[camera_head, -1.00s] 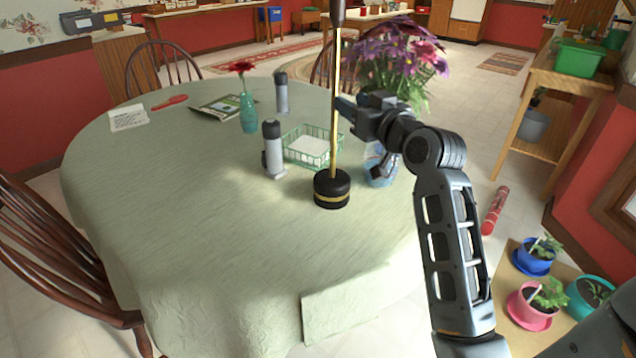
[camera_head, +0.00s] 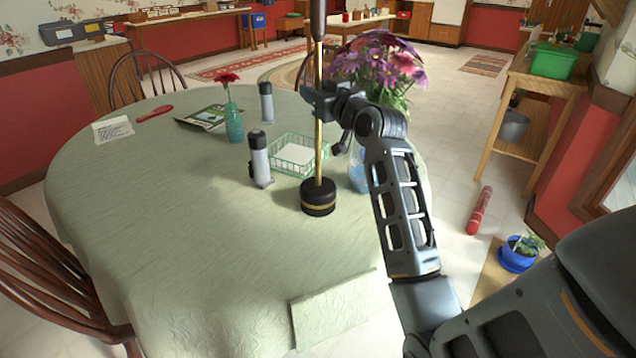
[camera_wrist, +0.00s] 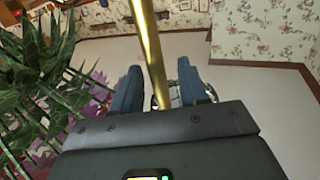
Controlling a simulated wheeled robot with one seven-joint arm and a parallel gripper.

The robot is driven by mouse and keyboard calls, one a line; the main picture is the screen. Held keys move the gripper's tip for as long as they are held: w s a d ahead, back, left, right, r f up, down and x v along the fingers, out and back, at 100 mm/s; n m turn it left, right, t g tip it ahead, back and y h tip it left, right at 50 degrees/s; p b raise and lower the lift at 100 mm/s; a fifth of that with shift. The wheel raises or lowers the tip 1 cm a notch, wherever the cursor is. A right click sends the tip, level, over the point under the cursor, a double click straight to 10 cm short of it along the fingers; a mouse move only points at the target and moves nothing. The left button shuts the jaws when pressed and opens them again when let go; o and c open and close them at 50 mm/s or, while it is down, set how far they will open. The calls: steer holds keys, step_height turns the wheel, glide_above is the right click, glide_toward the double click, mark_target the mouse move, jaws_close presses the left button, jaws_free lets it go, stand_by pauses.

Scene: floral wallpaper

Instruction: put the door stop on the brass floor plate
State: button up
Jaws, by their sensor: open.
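The door stop (camera_head: 318,198) stands upright on the table. It has a black round base with a brass band, a tall thin brass rod and a dark handle at the top, cut off by the picture's edge. My gripper (camera_head: 318,100) is level with the upper part of the rod. In the wrist view the brass rod (camera_wrist: 150,50) passes between the two open fingers (camera_wrist: 158,88), with a gap showing on each side. I cannot make out a brass floor plate in any view.
The table (camera_head: 180,240) also holds a green wire basket (camera_head: 296,155), two grey-and-black cylinders (camera_head: 260,160), a teal vase (camera_head: 234,122) and a large bouquet (camera_head: 380,68) close behind my gripper. A red cylinder (camera_head: 480,210) lies on the floor at right. The table's front left is clear.

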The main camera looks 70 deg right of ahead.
jaws_close()
stand_by(0.3)
stand_by(1.1)
steer(key=shift+r, duration=0.3)
